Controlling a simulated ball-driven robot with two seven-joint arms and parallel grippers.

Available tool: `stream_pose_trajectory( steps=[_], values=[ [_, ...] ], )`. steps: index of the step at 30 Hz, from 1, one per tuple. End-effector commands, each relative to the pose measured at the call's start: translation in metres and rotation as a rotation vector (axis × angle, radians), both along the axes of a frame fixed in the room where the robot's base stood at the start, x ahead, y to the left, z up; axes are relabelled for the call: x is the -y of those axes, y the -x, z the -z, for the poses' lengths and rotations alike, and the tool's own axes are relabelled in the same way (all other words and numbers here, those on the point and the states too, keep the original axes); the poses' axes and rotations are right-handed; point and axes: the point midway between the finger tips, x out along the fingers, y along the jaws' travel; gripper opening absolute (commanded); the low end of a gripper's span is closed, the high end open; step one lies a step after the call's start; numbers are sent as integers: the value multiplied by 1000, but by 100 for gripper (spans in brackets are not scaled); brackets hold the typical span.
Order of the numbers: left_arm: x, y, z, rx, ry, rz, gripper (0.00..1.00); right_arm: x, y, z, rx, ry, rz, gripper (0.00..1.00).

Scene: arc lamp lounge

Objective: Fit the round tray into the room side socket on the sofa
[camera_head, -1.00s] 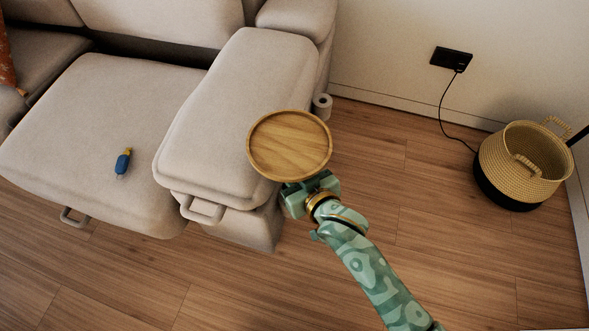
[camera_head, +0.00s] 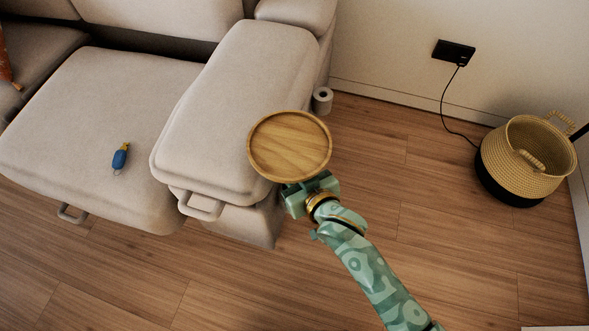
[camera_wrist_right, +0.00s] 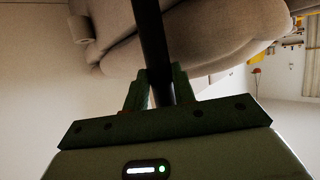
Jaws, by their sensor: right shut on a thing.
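The round wooden tray (camera_head: 290,146) has a raised rim and is held roughly level beside the sofa's right arm (camera_head: 235,110), its left part overlapping that arm in the head view. My right gripper (camera_head: 308,187) is shut at the tray's near side. In the right wrist view, the gripper's fingers (camera_wrist_right: 160,88) close around a dark narrow part (camera_wrist_right: 152,40) of the tray. A pale round socket with a dark hole (camera_head: 322,100) sits on the sofa's outer side, behind the tray; it also shows in the wrist view (camera_wrist_right: 81,29). Any socket beneath the tray is hidden. My left gripper is out of view.
A blue object with a yellow end (camera_head: 121,158) lies on the sofa seat (camera_head: 75,130). Loop handles (camera_head: 200,207) stick out from the sofa front. A woven basket (camera_head: 525,150) stands by the wall outlet (camera_head: 454,52) and its cord. The wood floor (camera_head: 430,220) between is clear.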

Motion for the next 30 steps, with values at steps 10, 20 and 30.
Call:
stream_pose_trajectory(
  steps=[10,20,30],
  values=[
    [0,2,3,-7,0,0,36,0,-1,8,2,-2,0,0],
    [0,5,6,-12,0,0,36,0,-1,16,2,-2,0,0],
    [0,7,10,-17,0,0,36,0,-1,24,2,-1,0,0]
  ],
)
